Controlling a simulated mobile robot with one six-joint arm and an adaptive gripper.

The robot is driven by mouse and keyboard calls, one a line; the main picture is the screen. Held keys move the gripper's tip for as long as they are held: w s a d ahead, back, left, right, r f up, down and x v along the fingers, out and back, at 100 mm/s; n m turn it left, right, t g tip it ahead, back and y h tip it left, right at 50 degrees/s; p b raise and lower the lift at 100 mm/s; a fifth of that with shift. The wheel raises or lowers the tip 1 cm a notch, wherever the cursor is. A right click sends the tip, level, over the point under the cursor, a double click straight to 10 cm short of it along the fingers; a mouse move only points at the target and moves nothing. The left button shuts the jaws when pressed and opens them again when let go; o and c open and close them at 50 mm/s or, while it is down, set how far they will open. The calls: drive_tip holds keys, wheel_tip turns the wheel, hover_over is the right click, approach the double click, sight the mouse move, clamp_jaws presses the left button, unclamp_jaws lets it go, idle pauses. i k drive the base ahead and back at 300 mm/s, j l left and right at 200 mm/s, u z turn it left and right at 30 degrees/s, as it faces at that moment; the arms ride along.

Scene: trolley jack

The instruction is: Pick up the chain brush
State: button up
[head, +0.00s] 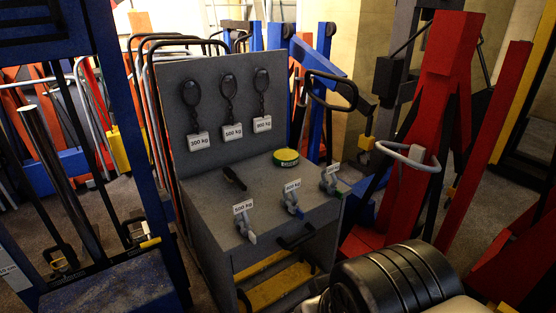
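A small dark elongated object (234,178), which looks like the chain brush, lies on the left part of the grey bench top (215,200). It lies at a slant, with a lighter edge along one side. It is too small and dark for me to make out its bristles. Nothing is touching it from above. Part of my arm (395,285) shows as a black ribbed cylinder at the bottom right, in front of the bench. My gripper's fingers cannot be made out in this view.
A green and yellow tin (286,158) stands at the back of the bench top. Several labelled clamps (293,200) line its front edge. A red jack (445,120) stands right, a blue frame (140,130) left.

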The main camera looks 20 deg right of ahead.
sight(229, 175)
drive_tip(key=i+z, duration=0.2)
drive_tip(key=i, duration=1.45)
